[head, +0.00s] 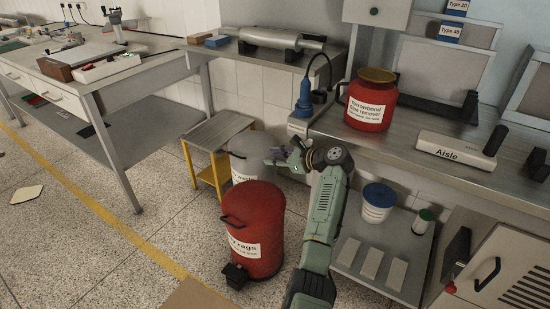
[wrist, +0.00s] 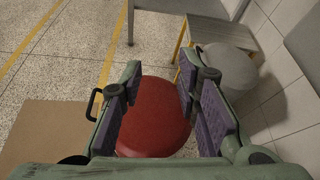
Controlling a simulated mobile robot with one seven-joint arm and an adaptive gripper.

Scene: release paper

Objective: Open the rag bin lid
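The rag bin (head: 268,245) is a red cylinder standing upright on the floor. Its white label is partly readable and ends in "rags". Its red lid (head: 252,200) lies shut on top and also shows in the wrist view (wrist: 155,115). A black handle (wrist: 92,104) is on the bin's side and a black foot pedal (head: 236,276) is at its base. My gripper (head: 282,158) is above and behind the bin in the head view. In the wrist view my gripper (wrist: 160,80) is open and empty, with the lid showing between its fingers, apart from them.
A grey-lidded white bin (head: 245,158) stands just behind the rag bin, beside a small yellow-legged table (head: 218,135). The workbench (head: 430,165) with a red container (head: 370,104) is at right.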

